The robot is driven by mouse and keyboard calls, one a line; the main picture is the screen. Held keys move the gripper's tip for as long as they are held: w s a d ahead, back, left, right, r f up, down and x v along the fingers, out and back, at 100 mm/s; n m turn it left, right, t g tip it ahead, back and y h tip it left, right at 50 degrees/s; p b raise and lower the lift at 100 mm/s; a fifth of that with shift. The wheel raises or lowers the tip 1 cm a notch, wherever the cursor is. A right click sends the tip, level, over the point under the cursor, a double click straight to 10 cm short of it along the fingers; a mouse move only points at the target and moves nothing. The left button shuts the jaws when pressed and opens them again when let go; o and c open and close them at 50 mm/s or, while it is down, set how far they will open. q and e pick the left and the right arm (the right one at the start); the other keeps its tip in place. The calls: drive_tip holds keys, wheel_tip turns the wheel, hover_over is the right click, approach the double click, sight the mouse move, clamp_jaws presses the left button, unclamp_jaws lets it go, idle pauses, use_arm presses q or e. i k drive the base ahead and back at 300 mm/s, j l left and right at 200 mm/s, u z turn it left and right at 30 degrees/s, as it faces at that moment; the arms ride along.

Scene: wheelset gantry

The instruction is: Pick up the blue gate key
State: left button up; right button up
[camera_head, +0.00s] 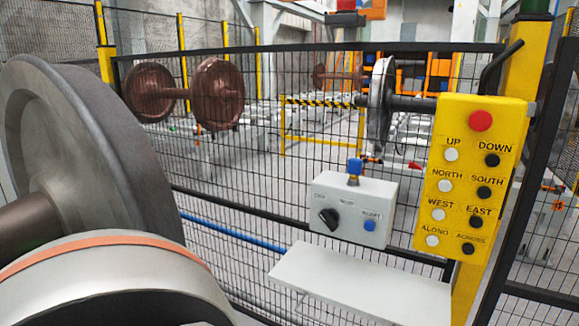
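The blue gate key (354,167) stands upright on top of a light grey control box (330,213) mounted at the mesh fence. The box's front carries a black rotary knob (329,218) and a blue button (369,225). Its small labels are too blurred to read surely. Neither my left nor my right gripper shows in this view. Nothing is seen touching the key.
A pale shelf (360,285) juts out below the box. A yellow pendant (465,180) with a red button hangs to the right. A large grey wheel (95,130) fills the left. Behind the black mesh fence stand brown wheelsets (216,95).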

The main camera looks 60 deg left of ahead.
sight(355, 168)
drive_tip(key=u, duration=1.35)
drive_tip(key=i+l, duration=0.15)
drive_tip(key=u, duration=0.05)
